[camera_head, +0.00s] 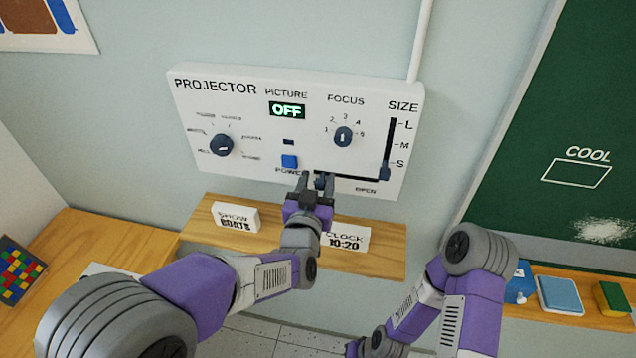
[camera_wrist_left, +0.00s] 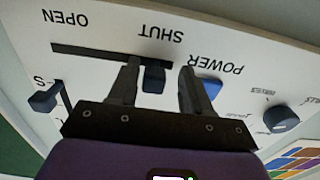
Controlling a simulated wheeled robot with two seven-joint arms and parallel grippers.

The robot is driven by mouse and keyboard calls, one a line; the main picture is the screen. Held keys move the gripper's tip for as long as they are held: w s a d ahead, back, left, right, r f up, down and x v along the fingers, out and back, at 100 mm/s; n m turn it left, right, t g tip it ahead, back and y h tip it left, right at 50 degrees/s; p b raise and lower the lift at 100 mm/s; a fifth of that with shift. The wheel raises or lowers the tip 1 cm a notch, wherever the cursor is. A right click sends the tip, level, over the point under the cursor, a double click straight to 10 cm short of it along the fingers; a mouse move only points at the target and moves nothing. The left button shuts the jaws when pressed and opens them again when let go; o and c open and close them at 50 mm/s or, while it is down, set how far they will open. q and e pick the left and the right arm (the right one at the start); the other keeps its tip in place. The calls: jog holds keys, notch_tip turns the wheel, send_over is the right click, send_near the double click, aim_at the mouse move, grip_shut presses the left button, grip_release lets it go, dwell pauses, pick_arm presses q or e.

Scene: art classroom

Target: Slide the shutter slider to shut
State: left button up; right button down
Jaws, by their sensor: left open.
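The shutter slider is a small dark blue knob (camera_wrist_left: 154,79) in a black horizontal slot on the white projector panel (camera_head: 240,100). In the left wrist view, which is upside down, the knob is at the slot's end by the word SHUT, away from OPEN. My left gripper (camera_wrist_left: 158,68) is open, with one finger on each side of the knob; whether either finger touches it I cannot tell. In the head view my left gripper (camera_head: 315,184) is at the left end of the slot and hides the SHUT label. My right arm shows at lower right, its gripper out of view.
The blue POWER button (camera_head: 289,161) is just left of my left gripper. The SIZE slider (camera_head: 384,174) is to the right, near S. The focus knob (camera_head: 343,137) is above. A wooden shelf (camera_head: 292,248) below holds the SHOW card (camera_head: 235,217) and CLOCK card (camera_head: 347,239).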

pick_arm(q)
jog(key=shift+d, duration=0.1)
jog(key=shift+s, duration=0.2)
jog(key=v, duration=0.7)
jog(key=shift+s, duration=0.1)
